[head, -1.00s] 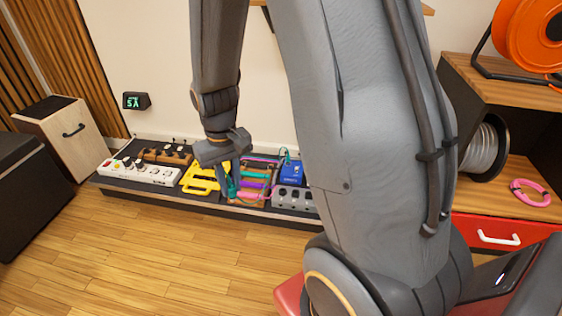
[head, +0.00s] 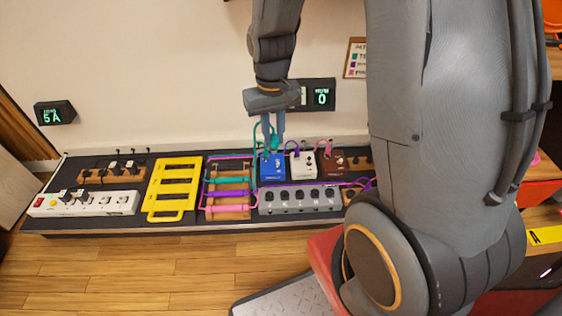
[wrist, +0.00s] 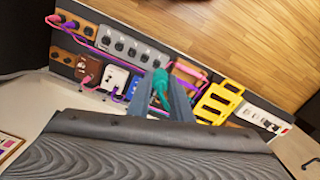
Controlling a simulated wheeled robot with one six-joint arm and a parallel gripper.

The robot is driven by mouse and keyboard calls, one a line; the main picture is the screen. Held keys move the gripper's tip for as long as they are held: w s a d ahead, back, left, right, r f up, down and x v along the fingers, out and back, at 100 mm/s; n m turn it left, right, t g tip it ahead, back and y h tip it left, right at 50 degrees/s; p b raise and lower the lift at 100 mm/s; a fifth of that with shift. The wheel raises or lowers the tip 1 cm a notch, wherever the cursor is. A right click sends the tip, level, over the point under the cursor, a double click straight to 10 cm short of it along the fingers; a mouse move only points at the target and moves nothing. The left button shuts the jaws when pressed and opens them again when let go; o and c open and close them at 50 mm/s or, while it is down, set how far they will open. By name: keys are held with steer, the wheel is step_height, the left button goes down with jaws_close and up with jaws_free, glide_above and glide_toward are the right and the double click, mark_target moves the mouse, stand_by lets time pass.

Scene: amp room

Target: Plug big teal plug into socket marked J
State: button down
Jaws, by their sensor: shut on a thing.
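My gripper (head: 272,135) points down over the back of the pedalboard, above the blue pedal (head: 271,167). It is shut on the teal plug (wrist: 159,82), which shows between the fingers in the wrist view. In the head view the fingers partly hide the plug, and a teal cable loops beside them. A grey box (head: 300,200) with a row of dark round sockets stands in front of the pedals. A white power strip (head: 85,203) with several sockets lies at the left. The socket letters are too small to read surely, so I cannot tell which is J.
A yellow rack (head: 174,187) and a wooden holder with purple, teal and pink cables (head: 228,190) lie between strip and grey box. White (head: 302,163) and brown (head: 331,162) pedals stand right of the blue one. A wall display (head: 320,96) is behind my gripper.

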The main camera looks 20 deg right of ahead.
steer(key=w+f+m+b, duration=0.1)
steer(key=w+f+b, duration=0.3)
steer(key=f+b, duration=0.4)
steer(key=w+f+m+b, duration=0.2)
steer(key=f+b, duration=0.6)
steer(key=f, duration=1.1)
steer(key=w, duration=0.2)
steer(key=shift+w+d+m, duration=0.25)
steer(key=shift+w+m, duration=0.05)
steer(key=shift+w, duration=0.05)
steer(key=shift+f+b, duration=0.2)
steer(key=shift+b, duration=0.1)
steer(key=shift+f+b, duration=3.45)
steer(key=shift+b, duration=0.1)
steer(key=shift+f, duration=0.6)
steer(key=c, duration=1.5)
jaws_free()
